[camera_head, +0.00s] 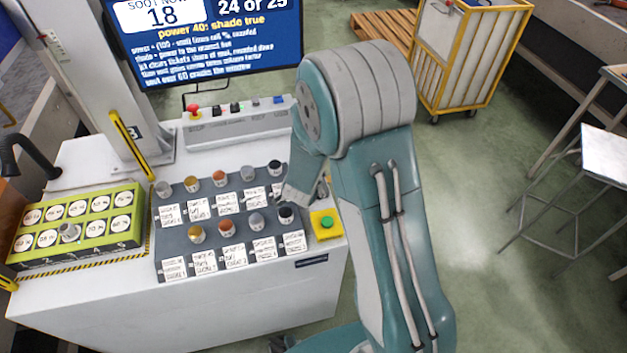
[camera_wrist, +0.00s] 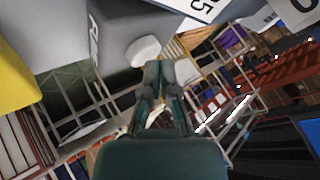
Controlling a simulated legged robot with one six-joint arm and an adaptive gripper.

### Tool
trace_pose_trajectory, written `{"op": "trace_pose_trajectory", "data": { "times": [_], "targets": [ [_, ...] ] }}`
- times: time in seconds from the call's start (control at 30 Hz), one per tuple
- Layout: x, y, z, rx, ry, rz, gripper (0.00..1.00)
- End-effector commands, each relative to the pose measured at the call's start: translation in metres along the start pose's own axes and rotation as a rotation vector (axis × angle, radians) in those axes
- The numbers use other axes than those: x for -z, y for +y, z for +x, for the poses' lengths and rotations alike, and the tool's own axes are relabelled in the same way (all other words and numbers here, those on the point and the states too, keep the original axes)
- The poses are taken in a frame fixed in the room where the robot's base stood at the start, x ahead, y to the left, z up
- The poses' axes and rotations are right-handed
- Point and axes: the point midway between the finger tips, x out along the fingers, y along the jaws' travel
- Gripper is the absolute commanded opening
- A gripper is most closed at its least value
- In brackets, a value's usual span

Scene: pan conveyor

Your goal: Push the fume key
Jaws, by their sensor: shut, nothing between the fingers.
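No key marked fume is legible for certain in the head view. In the wrist view a dark label (camera_wrist: 94,42) with partly readable white letters, perhaps starting "FU", is on a pale block. A white rounded knob (camera_wrist: 143,50) sits beside it, close to my fingertips; I cannot tell whether they touch. My gripper (camera_wrist: 166,74) is shut and empty. In the head view my arm's end reaches down over the right part of the dark grey panel (camera_head: 207,258), and the fingertips are not clear there.
The panel carries several coloured knobs and white cards. A green button on a yellow box (camera_head: 325,226) is at its right. A grey switch box (camera_head: 237,127) with a red button (camera_head: 194,110) stands behind, below a screen (camera_head: 205,45). A green dial box (camera_head: 75,226) is at left.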

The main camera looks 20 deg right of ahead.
Motion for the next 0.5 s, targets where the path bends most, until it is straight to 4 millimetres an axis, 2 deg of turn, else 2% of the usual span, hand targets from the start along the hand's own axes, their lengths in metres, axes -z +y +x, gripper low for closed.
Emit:
{"op": "trace_pose_trajectory", "data": {
  "times": [0.17, 0.5],
  "targets": [
    [0.001, -0.001, -0.001, 0.001, 0.001, 0.001, 0.00],
    [0.016, -0.016, -0.021, 0.003, 0.000, 0.001, 0.00]
  ]
}}
